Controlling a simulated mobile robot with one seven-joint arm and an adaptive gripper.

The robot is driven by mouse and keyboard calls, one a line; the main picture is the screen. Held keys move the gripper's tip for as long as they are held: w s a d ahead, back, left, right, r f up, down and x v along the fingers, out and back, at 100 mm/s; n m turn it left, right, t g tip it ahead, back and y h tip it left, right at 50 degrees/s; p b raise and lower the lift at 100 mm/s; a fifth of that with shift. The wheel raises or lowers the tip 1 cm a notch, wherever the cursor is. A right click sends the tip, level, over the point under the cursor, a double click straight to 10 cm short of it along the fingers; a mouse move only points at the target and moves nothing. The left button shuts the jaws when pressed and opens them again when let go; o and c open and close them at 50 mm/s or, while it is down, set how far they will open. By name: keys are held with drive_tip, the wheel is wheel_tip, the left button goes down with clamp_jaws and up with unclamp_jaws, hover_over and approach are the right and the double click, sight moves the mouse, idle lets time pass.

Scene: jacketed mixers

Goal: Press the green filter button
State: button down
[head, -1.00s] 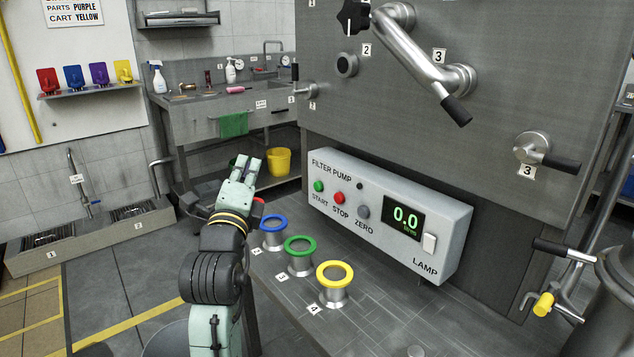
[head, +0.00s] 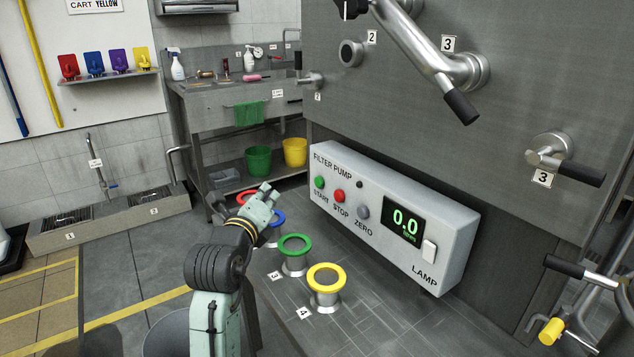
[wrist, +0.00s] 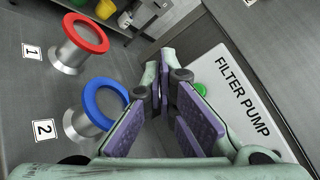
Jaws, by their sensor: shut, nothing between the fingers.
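The green START button (head: 319,182) is on the left part of the grey filter pump panel (head: 395,215), left of the red STOP button (head: 340,196). In the wrist view the green button (wrist: 201,89) shows beside my right finger, partly hidden by it. My gripper (head: 266,191) is shut and empty, left of the panel and a little lower than the button in the head view, tilted toward the panel. A gap shows between fingertips and button in the head view. The panel display (head: 405,219) reads 0.0.
Flanged ports with blue (head: 277,219), green (head: 294,245) and yellow (head: 325,278) rings stand below the panel; a red-ringed port (wrist: 86,33) shows in the wrist view.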

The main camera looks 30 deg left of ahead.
sight(319, 182)
drive_tip(key=shift+w+d+r+p, duration=0.25)
drive_tip(key=shift+w+p, duration=0.1)
drive_tip(key=shift+w, duration=0.1)
drive_tip(key=w+d+p, duration=0.2)
drive_tip(key=w+p, duration=0.1)
drive_tip(key=w, duration=0.4)
drive_tip(key=shift+d+f, duration=0.2)
drive_tip(key=shift+d, duration=0.2)
idle(0.7)
drive_tip(key=shift+w+d+b, duration=0.15)
drive_tip(key=shift+w+b, duration=0.2)
drive_tip(key=shift+w+d, duration=0.2)
drive_tip(key=shift+w, duration=0.2)
idle(0.8)
drive_tip(key=shift+b, duration=0.3)
drive_tip(key=shift+s+a+b, duration=0.3)
drive_tip(key=shift+s+b, duration=0.25)
drive_tip(key=shift+s, duration=0.25)
